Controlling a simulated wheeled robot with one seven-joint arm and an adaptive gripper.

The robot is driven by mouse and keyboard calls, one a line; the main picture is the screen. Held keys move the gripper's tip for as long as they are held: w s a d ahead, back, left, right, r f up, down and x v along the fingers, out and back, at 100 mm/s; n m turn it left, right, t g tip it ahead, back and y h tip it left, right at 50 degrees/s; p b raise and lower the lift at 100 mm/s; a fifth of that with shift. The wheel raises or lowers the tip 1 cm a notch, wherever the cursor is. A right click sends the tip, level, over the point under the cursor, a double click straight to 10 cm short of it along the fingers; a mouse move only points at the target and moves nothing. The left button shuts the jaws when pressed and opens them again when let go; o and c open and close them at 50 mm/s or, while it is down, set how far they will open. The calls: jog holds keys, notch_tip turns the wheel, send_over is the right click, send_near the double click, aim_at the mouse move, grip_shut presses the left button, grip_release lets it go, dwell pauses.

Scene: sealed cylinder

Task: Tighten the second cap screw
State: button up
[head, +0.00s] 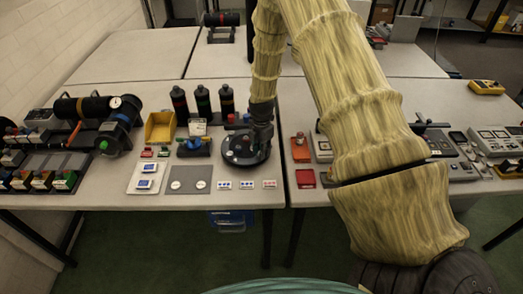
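My gripper (262,138) is dark and points down at the right part of a black round piece (238,156) on the table. The fingers are too small and dark to tell whether they are open or shut, or whether they touch anything. Small red marks show on top of the round piece. Cap screws are too small to make out. A black horizontal cylinder (84,107) with a white-faced gauge (115,102) and a green end ring lies on a stand at the left.
A yellow bin (160,127), a blue device (194,147) and three dark bottles (203,103) stand left of my gripper. A grey plate (190,186) and small cards lie in front. Instruments (493,140) stand at the right. The back-left tabletop (135,55) is mostly clear.

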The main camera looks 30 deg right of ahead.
grip_shut()
